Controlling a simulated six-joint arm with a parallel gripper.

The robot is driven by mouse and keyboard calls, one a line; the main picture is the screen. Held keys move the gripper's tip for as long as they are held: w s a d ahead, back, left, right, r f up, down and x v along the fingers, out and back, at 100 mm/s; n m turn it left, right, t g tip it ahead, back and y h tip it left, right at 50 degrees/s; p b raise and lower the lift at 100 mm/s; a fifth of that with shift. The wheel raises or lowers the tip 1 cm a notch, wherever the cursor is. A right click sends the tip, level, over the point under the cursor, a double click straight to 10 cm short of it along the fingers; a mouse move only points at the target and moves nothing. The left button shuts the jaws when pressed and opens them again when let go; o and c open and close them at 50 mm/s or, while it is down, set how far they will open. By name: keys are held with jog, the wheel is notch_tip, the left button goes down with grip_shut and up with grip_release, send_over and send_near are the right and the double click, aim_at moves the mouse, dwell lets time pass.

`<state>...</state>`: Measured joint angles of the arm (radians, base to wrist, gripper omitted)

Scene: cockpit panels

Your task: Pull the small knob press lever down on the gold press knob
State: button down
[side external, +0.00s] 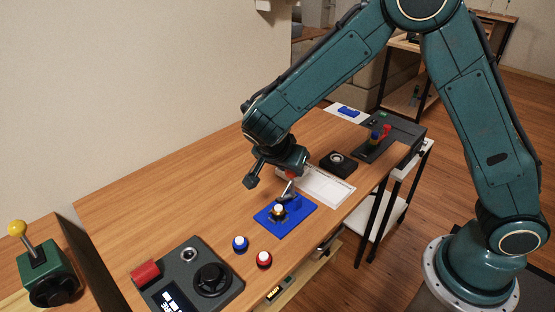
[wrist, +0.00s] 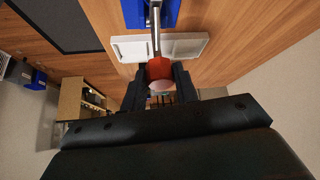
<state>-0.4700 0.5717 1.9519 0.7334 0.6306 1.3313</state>
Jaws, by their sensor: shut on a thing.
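The small knob press lever (side external: 289,188) is a thin metal rod with a red knob. It stands tilted up from a blue base plate (side external: 299,213) on the wooden table. The gold press knob (side external: 279,210) sits on that plate, below the lever. My gripper (side external: 290,174) is above the far side of the plate, shut on the lever's red knob. In the wrist view the red knob (wrist: 159,69) sits between the two dark fingers, with the rod (wrist: 155,28) running up to the blue plate. The gold knob cannot be made out there.
A blue button (side external: 240,243) and a red button (side external: 264,259) stand in front of the plate. A dark control box (side external: 190,280) is nearer the camera. A white sheet (side external: 325,188), a black dial box (side external: 338,163) and a dark panel with small levers (side external: 385,140) lie beyond.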

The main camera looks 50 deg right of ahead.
jog(key=shift+a+f+h, duration=0.2)
jog(key=shift+a+h, duration=0.35)
jog(key=shift+a, duration=0.05)
jog(key=shift+a+f+h, duration=0.15)
jog(key=shift+a+h, duration=0.4)
jog(key=shift+a+f, duration=0.35)
jog(key=shift+a, duration=0.3)
jog(key=shift+a+f, duration=0.35)
jog(key=shift+a, duration=0.3)
jog(key=c, duration=1.1)
grip_release()
jog(key=shift+o, duration=0.2)
jog(key=v, duration=1.3)
jog(key=shift+a+r, duration=0.2)
jog(key=shift+r, duration=0.15)
